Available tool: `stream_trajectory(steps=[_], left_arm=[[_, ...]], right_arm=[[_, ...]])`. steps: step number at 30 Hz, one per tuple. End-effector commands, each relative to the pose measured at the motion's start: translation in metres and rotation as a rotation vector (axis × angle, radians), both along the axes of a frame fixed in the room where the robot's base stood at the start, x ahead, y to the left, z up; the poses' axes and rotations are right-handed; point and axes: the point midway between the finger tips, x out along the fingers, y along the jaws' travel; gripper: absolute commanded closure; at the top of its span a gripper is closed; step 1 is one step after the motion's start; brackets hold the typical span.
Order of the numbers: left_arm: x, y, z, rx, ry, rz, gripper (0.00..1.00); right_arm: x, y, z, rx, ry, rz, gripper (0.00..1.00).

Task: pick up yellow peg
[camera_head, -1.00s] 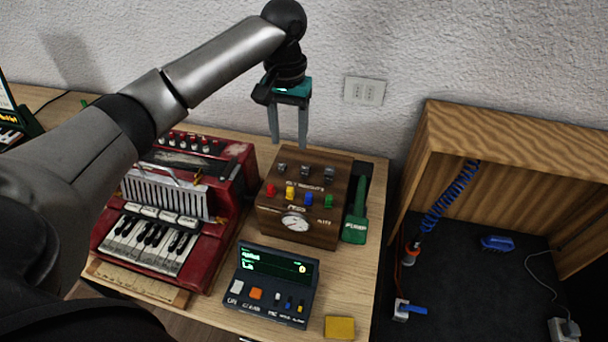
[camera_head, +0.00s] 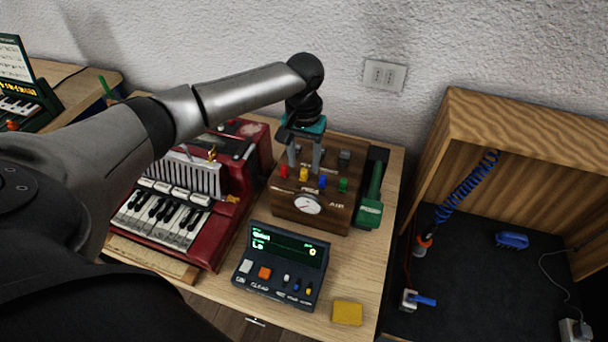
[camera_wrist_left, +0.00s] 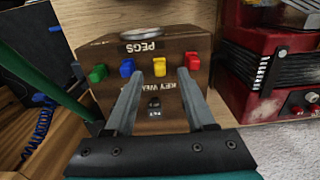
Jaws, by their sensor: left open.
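The yellow peg (camera_head: 304,174) stands in the top of a brown wooden box (camera_head: 322,218), in a row between a red peg (camera_head: 284,171) and a blue peg (camera_head: 322,182). A green peg (camera_head: 343,185) ends the row. My left gripper (camera_head: 304,168) is open, pointing down over the box, close to the yellow peg. In the left wrist view, the yellow peg (camera_wrist_left: 159,67) shows between the two fingers (camera_wrist_left: 156,82), beyond their tips. I cannot tell whether a finger touches it. My right gripper is not in view.
A red accordion (camera_head: 215,225) stands left of the box, close to it. A green pump handle (camera_head: 370,205) is at the box's right side. A dark keypad device (camera_head: 280,265) and a yellow block (camera_head: 347,313) are in front. The wall is behind.

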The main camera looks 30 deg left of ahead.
Motion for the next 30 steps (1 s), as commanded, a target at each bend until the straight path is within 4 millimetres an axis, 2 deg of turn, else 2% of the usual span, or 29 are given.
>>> stream_trajectory(steps=[1, 4, 12, 27, 30], left_arm=[[0.000, 0.000, -0.009, 0.000, 0.001, 0.000, 0.45], [0.000, 0.000, -0.018, 0.000, -0.001, 0.000, 0.45], [0.000, 0.000, -0.020, 0.000, -0.002, -0.001, 0.45], [0.000, 0.000, -0.020, 0.000, -0.002, -0.001, 1.00], [0.000, 0.000, -0.020, 0.000, -0.002, -0.001, 1.00]], right_arm=[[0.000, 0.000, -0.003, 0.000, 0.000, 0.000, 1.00], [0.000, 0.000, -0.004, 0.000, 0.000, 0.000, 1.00], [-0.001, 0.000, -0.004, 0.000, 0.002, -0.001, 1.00], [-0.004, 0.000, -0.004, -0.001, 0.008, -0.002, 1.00], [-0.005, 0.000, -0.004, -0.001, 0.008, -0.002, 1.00]])
